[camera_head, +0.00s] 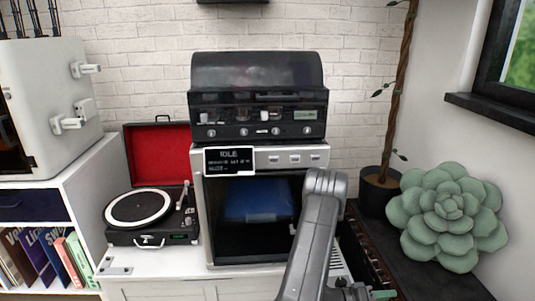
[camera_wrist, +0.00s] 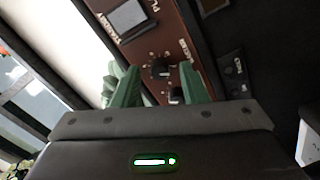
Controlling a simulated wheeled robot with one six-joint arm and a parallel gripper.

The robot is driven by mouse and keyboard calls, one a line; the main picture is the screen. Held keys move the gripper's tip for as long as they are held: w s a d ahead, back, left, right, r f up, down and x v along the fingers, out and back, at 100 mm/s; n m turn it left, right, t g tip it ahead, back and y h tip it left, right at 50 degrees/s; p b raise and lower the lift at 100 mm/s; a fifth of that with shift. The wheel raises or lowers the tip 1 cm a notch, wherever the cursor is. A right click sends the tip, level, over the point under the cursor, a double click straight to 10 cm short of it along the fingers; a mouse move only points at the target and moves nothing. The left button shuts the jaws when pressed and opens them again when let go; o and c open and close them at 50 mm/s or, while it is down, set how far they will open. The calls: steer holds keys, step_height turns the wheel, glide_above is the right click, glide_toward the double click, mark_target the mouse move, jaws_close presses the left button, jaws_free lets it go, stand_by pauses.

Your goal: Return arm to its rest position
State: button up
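My gripper (camera_wrist: 158,68) shows in the wrist view with two green fingers standing apart and nothing between them. Beyond the fingers lies a brown panel with black knobs (camera_wrist: 160,68) and a pale square (camera_wrist: 126,17); I cannot tell whether they touch it. In the head view my grey arm rises from the bottom edge, right of centre, and bends at its top. Only a little green of the gripper shows at the bottom edge there; its fingertips are not clear. The arm hides part of the front of a boxy machine (camera_head: 211,223) whose display reads IDLE.
A black-lidded device (camera_head: 257,72) sits on the machine. A turntable (camera_head: 150,240) with a red-lined lid stands left, beside a white shelf (camera_head: 88,172) with books. A potted plant (camera_head: 380,190) and a large green succulent (camera_head: 448,215) stand right.

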steer(key=shift+m+t+b, duration=0.3)
steer(key=shift+m+b, duration=0.55)
steer(key=shift+m, duration=2.55)
